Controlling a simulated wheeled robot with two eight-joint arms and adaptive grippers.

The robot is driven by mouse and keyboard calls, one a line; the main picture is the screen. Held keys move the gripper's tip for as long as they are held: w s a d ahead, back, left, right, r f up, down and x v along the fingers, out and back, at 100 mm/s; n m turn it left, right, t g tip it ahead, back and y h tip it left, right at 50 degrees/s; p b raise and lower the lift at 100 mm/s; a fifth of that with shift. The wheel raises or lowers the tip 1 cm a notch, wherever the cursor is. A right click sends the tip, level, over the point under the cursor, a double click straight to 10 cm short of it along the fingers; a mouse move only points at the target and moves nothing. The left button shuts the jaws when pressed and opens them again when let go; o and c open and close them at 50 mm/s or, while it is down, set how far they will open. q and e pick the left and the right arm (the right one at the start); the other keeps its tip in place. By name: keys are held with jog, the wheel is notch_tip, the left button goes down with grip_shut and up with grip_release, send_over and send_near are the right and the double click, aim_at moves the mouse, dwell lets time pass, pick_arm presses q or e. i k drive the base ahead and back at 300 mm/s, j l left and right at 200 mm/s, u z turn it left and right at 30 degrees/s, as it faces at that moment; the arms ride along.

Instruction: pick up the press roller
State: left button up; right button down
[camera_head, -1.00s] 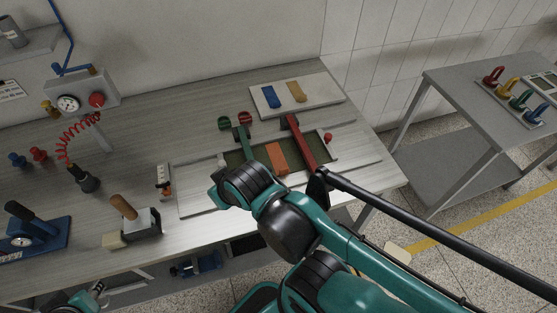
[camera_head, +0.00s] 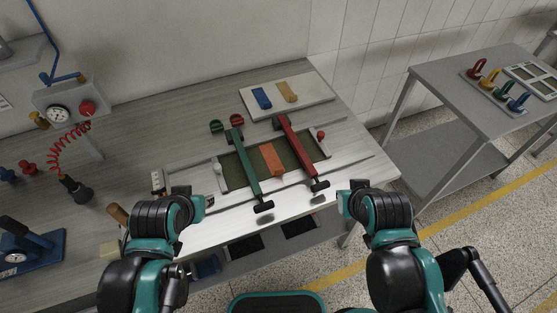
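A tool with a wooden handle (camera_head: 117,213) stands at the table's front left and looks like the press roller. My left arm hides most of its body; a cream block (camera_head: 108,249) shows at its lower end. My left gripper (camera_head: 209,201) is over the table's front edge, to the right of that tool, and points right. My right gripper (camera_head: 343,204) is in front of the table's right part, and points left. Both grippers are small and turned so that their fingers are unclear. I see nothing held in either.
A framed board (camera_head: 208,197) with a green clamp bar (camera_head: 242,160) and a red clamp bar (camera_head: 297,146) lies mid-table, an orange strip (camera_head: 272,158) between the bars. A blue press (camera_head: 35,250) stands far left. A side table (camera_head: 440,78) is at the right.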

aim_at(117, 212)
jog(key=u, duration=1.65)
jog(key=j+z, duration=0.2)
jog(key=z, duration=0.3)
jog(key=j+z, duration=0.15)
jog(key=z, duration=0.3)
jog(key=k+j+z, duration=0.15)
jog(key=z, duration=0.35)
